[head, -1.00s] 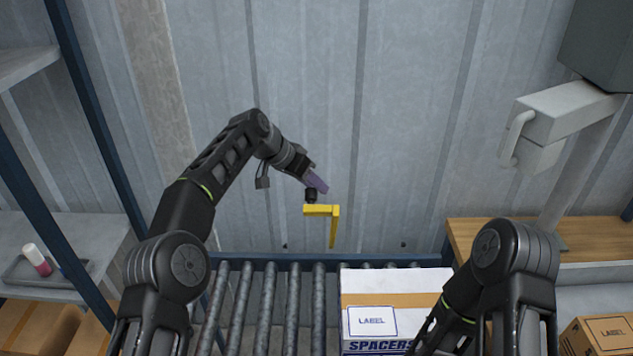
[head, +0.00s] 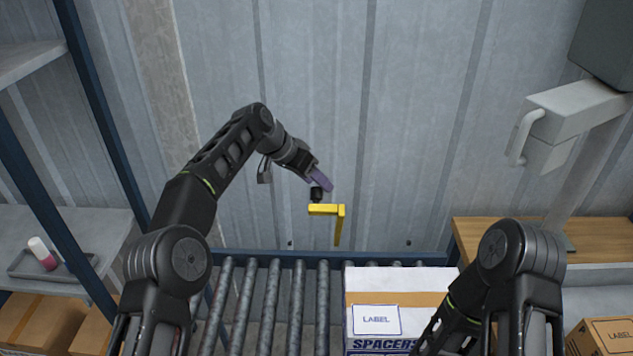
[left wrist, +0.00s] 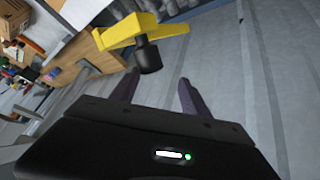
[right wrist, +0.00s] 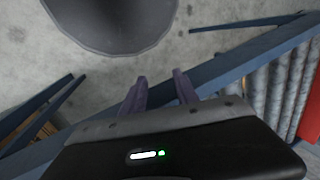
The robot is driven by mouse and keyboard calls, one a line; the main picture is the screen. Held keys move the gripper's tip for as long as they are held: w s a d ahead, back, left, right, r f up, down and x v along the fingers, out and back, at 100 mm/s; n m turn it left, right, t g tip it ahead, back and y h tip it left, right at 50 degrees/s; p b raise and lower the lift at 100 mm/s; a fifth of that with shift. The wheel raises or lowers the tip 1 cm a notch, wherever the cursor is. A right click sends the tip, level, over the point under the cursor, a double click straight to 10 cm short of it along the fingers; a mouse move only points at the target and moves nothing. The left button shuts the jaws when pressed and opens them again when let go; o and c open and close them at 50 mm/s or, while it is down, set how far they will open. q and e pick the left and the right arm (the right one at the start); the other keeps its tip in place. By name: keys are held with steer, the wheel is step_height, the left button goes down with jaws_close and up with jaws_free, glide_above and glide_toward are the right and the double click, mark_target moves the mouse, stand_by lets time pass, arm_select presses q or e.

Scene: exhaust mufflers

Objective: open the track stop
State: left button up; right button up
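The track stop is a yellow bent bar (head: 326,210) with a black knob (head: 317,194), above the far side of the roller track. One yellow arm points down toward the rail. My left gripper (head: 322,182) is just above and beside the knob. In the left wrist view, the fingers (left wrist: 157,90) are apart and empty, and the knob (left wrist: 149,57) is just beyond the tips, roughly between them. My right gripper (right wrist: 160,84) has its fingers apart with nothing between them; in the head view it is not clearly visible.
A white box marked SPACERS (head: 403,284) sits on the rollers (head: 272,300) to the right of the stop. A grey wall stands behind. A shelf with a tray (head: 35,268) is at the left, a wooden bench (head: 500,232) at the right.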

arm_select(q)
steer(key=b+v, duration=0.1)
steer(key=v, duration=0.6)
